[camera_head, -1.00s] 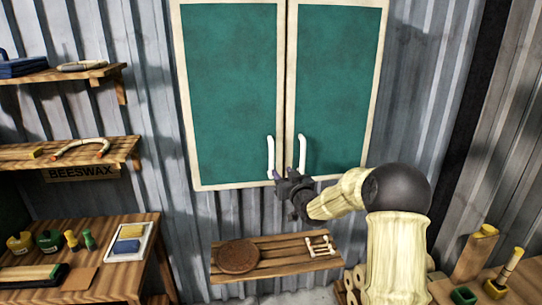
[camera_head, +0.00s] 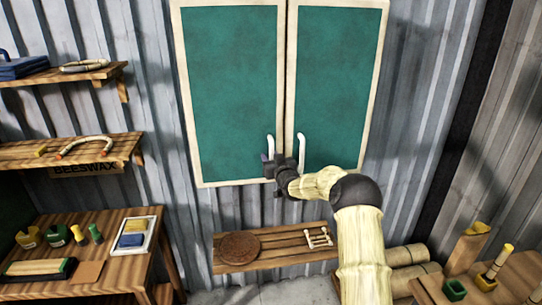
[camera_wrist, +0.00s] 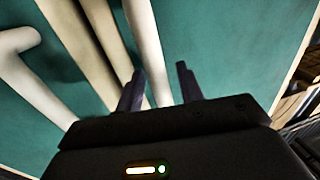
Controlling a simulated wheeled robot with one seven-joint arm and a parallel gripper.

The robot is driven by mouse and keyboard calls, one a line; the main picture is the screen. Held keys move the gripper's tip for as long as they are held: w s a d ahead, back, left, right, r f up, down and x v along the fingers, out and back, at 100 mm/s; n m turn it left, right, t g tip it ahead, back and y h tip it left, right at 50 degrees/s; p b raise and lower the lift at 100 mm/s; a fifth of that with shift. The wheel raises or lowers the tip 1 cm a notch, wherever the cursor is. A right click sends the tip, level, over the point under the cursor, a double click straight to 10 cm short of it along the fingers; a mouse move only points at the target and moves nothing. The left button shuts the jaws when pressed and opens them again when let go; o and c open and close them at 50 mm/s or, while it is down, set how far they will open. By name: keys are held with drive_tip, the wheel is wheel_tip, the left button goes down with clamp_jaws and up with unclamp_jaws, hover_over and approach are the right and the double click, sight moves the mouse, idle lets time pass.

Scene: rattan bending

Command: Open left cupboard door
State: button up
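The cupboard has two green doors with cream frames, and both are shut. The left cupboard door (camera_head: 230,90) carries a white upright handle (camera_head: 270,145) near its lower right edge. The right door (camera_head: 335,85) has a matching handle (camera_head: 301,150). My gripper (camera_head: 270,160) is at the lower part of the left door's handle and hides some of it. In the wrist view, my gripper's two dark fingers (camera_wrist: 160,90) are spread apart, with the left door's handle (camera_wrist: 146,45) between them. A gap shows beside the right-hand finger. The other handle (camera_wrist: 35,75) is at the left of that view.
A slatted wooden shelf (camera_head: 275,246) with a round brown disc (camera_head: 240,248) is below the cupboard. Wall shelves (camera_head: 65,150) and a workbench (camera_head: 125,270) stand at the left. Pale rolls (camera_head: 405,255) and a wooden table are at the lower right.

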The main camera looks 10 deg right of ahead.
drive_tip(key=shift+c, duration=0.3)
clamp_jaws()
drive_tip(key=shift+s+d+f+b, duration=0.1)
drive_tip(key=shift+d+b, duration=0.05)
drive_tip(key=shift+b, duration=0.35)
